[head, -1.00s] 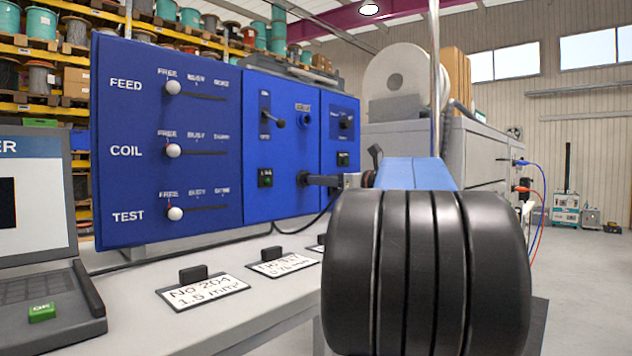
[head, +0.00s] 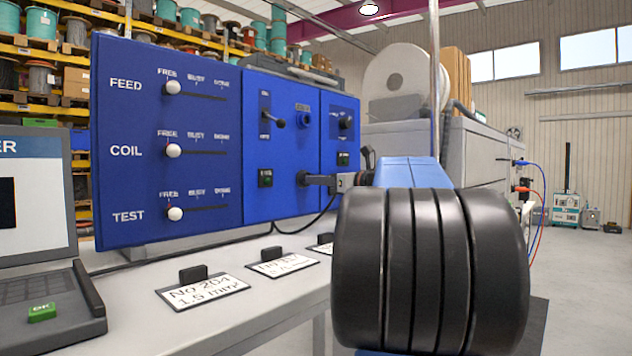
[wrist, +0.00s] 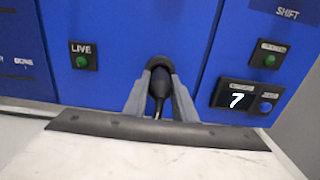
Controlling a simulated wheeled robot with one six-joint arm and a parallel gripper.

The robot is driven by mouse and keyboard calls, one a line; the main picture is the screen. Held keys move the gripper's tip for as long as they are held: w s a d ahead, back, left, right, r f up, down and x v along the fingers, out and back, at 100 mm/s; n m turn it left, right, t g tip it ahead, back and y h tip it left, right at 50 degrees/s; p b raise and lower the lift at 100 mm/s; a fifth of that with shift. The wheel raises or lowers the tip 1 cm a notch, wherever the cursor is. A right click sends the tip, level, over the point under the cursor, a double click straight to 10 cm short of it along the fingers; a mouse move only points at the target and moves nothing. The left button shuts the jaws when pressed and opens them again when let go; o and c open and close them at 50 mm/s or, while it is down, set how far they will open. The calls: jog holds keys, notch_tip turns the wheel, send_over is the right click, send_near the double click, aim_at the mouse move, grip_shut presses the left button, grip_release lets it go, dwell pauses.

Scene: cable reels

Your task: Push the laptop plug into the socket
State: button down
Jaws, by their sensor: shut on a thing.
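My gripper (wrist: 160,88) is shut on the black laptop plug (wrist: 158,92), its grey fingers on either side of it. The plug points at the blue panel, its front end at the dark round socket (wrist: 159,62). The fingers and plug hide much of the socket, so I cannot tell how deep the plug sits. In the head view, the plug (head: 317,180) lies level against the panel's lower right part, with my gripper (head: 341,182) to its right. The laptop (head: 35,230) stands open at the left edge.
The blue panel (head: 222,150) carries levers and switches, and a green LIVE button (wrist: 82,62) is left of the socket. A black cable (head: 300,228) hangs below the plug. Labelled cards (head: 203,290) lie on the pale bench (head: 130,290). A display showing 7 (wrist: 237,100) is right of the socket.

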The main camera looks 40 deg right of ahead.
jog(key=shift+s+d, duration=0.2)
jog(key=shift+s, duration=2.2)
dwell(0.4)
jog(key=shift+s+d, duration=0.2)
jog(key=shift+s, duration=2.65)
